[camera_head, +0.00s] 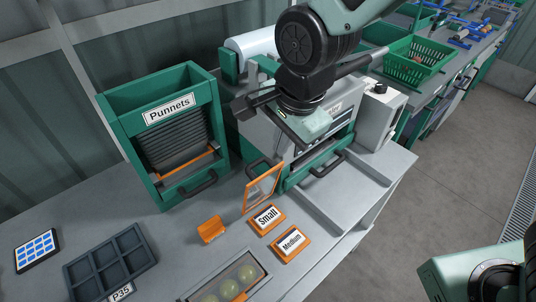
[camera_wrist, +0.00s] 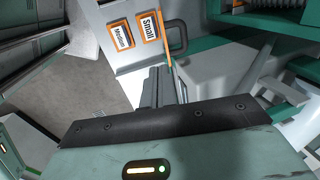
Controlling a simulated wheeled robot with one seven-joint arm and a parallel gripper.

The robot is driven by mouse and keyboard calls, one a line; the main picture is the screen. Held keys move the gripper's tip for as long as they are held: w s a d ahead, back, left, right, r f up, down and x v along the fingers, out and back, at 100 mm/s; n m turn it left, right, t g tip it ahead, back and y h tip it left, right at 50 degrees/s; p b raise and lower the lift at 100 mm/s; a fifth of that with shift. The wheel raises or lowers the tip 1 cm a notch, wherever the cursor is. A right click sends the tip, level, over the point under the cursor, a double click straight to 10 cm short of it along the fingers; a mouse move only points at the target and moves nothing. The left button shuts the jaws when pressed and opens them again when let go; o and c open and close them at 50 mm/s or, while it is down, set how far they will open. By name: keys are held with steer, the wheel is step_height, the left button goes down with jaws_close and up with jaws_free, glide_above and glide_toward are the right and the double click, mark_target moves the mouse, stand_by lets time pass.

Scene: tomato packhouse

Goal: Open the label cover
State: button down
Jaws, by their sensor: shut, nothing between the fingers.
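An orange-framed clear panel (camera_head: 263,188), which I take to be the label cover, stands raised and slightly tilted on the bench, behind the Small card (camera_head: 266,219) and Medium card (camera_head: 291,243). In the wrist view it shows nearly edge-on as a thin orange strip (camera_wrist: 169,62), just beyond my fingertips. My gripper (camera_head: 242,107) is shut and empty, its dark fingers pointing left above the bench, in front of the grey machine. In the wrist view the closed fingers (camera_wrist: 160,75) overlap the strip's lower end; I cannot tell whether they touch it.
A green punnet dispenser (camera_head: 113,125) stands left. The grey machine's green front with handles (camera_head: 327,165) lies beneath my arm. A small orange block (camera_head: 211,229), dark compartment tray (camera_head: 108,262) and tomato tray (camera_head: 229,287) occupy the front bench. A grey control box (camera_head: 378,120) stands right.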

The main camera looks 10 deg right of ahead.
steer(key=shift+w+a+f+p, duration=0.5)
steer(key=shift+w+f, duration=0.25)
steer(key=shift+f, duration=0.75)
steer(key=shift+w+a+f+p, duration=0.5)
steer(key=shift+w+f, duration=0.3)
steer(key=shift+f, duration=0.75)
steer(key=shift+w+a+f+p, duration=0.5)
steer(key=shift+w+f, duration=0.25)
steer(key=shift+f, duration=0.75)
steer(key=shift+w+a, duration=0.1)
steer(key=w+a+f+g+h+p, duration=0.1)
steer(key=w+a+g, duration=0.1)
steer(key=w+a, duration=0.3)
steer(key=w, duration=0.3)
steer(key=shift+a+h+p, duration=0.2)
steer(key=shift+h+p, duration=0.1)
steer(key=shift+p, duration=0.1)
steer(key=shift+d, duration=0.1)
